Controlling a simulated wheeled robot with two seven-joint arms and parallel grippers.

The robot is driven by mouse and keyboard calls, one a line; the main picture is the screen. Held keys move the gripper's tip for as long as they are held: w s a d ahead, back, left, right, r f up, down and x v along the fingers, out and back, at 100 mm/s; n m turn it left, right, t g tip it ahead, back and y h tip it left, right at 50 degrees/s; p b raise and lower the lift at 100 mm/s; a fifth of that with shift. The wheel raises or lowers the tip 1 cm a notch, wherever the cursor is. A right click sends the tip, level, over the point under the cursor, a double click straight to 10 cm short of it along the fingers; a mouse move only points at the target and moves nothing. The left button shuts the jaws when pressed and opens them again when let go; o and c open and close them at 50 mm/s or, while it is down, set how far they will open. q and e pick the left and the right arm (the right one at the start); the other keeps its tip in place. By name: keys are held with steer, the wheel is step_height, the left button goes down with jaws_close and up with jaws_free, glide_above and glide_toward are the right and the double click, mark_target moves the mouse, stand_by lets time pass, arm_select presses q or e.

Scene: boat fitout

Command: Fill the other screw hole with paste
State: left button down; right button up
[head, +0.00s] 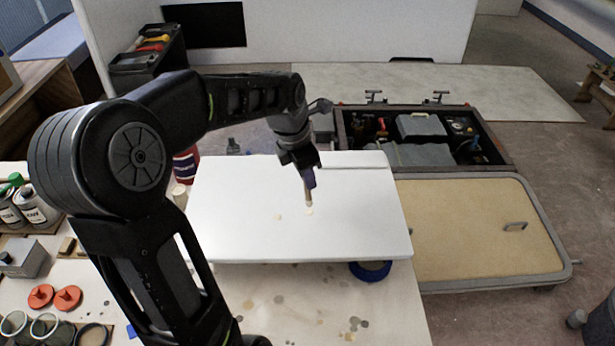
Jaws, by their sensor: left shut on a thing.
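A white panel (245,215) lies on the workbench. Two small tan spots show on it. One spot (278,217) is in the open, and the other spot (309,211) is right under the tip of a tool. Whether each spot is a hole or paste is too small to tell. My right gripper is not in view.
Left of the panel are bottles (35,208), red lids (67,297) and open tins (45,324). A blue ring-like item (371,270) sits under the panel's front edge. An open hatch (425,140) and its beige lid (470,225) lie to the right.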

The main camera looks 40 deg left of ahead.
arm_select(q)
steer(key=shift+r+p, duration=1.45)
steer(key=shift+r, duration=0.8)
